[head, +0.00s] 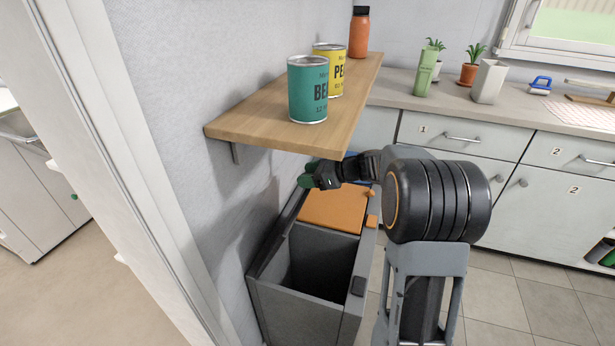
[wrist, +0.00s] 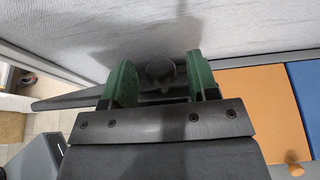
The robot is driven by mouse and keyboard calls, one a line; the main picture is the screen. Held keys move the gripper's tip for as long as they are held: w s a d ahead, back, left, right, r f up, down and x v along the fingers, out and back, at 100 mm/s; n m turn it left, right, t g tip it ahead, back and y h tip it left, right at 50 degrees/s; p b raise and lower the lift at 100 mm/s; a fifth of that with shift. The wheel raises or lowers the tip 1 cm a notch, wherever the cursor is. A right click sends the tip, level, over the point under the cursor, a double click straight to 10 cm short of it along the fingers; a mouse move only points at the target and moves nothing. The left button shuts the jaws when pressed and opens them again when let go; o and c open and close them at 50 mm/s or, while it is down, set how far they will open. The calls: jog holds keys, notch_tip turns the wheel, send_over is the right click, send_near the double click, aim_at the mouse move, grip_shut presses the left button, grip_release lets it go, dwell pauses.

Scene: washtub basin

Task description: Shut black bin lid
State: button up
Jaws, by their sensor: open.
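The grey bin (head: 305,310) stands against the wall under a shelf. Its near compartment (head: 315,262) is open and dark inside. A dark slab, seemingly the black lid (head: 274,237), stands raised along the wall side in the head view. In the wrist view a dark bar, seemingly its edge (wrist: 75,101), runs along the wall with a round dark knob (wrist: 160,70) on it. My gripper (head: 310,174) is open by the wall, beyond the open compartment. In the wrist view its green fingers (wrist: 160,82) are on either side of the knob; I cannot tell whether they touch it.
An orange lid (head: 332,211) lies shut beside the opening, with a blue lid (wrist: 306,95) past it. The wooden shelf (head: 250,113) juts out just above my gripper, holding a teal can (head: 307,90), a yellow can (head: 333,72) and an orange bottle (head: 359,34). Cabinets (head: 460,145) stand behind.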

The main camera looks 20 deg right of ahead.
jog(key=shift+w+a+f, duration=0.1)
jog(key=shift+w+a, duration=0.05)
jog(key=shift+a, duration=0.05)
grip_shut()
dwell(0.6)
